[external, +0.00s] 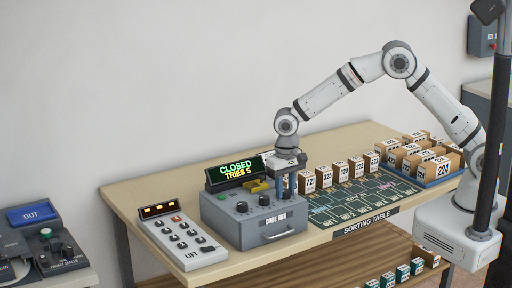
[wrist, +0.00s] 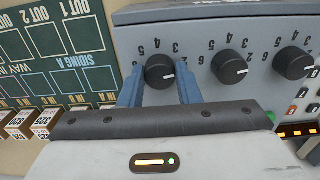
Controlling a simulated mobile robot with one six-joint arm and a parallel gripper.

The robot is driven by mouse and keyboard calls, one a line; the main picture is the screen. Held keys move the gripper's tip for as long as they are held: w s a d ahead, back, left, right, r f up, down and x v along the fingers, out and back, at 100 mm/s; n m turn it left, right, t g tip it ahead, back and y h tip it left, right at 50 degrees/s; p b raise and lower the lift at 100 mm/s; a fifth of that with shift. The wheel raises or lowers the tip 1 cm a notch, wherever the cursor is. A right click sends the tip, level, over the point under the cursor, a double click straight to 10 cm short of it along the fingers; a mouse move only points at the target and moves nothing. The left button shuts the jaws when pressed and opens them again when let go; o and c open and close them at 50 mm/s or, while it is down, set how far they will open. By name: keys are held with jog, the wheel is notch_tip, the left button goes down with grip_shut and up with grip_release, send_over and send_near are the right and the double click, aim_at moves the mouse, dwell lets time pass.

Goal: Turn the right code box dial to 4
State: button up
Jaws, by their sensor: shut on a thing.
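The grey code box (external: 242,232) stands on the table with a row of three black dials. Its display (external: 235,171) reads CLOSED, TRIES 5. In the wrist view the right dial (wrist: 160,70) is the leftmost one, because the view is turned around. My gripper (wrist: 160,84) is shut on this dial, with one blue-grey finger on each side. The dial's white mark points right in the wrist view, away from the printed 4 at its top. In the external view my gripper (external: 291,184) hides the right dial. The middle dial (wrist: 229,67) and left dial (wrist: 294,63) stand free.
The LIFT panel (external: 183,241) with buttons lies left of the box. The green sorting mat (external: 350,207) lies right of it, with several numbered boxes (external: 340,173) behind. A blue tray (external: 440,178) of parcels stands at the table's right end.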

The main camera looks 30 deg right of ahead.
jog(key=c, duration=0.3)
jog(key=shift+n, duration=0.3)
jog(key=n+b, duration=0.2)
jog(key=n, duration=0.1)
jog(key=shift+f, duration=0.1)
jog(key=n+b, duration=0.2)
jog(key=n, duration=0.2)
jog(key=n+b, duration=0.1)
jog(key=n, duration=0.3)
jog(key=shift+n, duration=0.3)
jog(key=shift+n+b, duration=0.45)
jog(key=shift+n, duration=1.15)
jog(key=shift+r+n, duration=0.2)
jog(key=shift+n, duration=0.1)
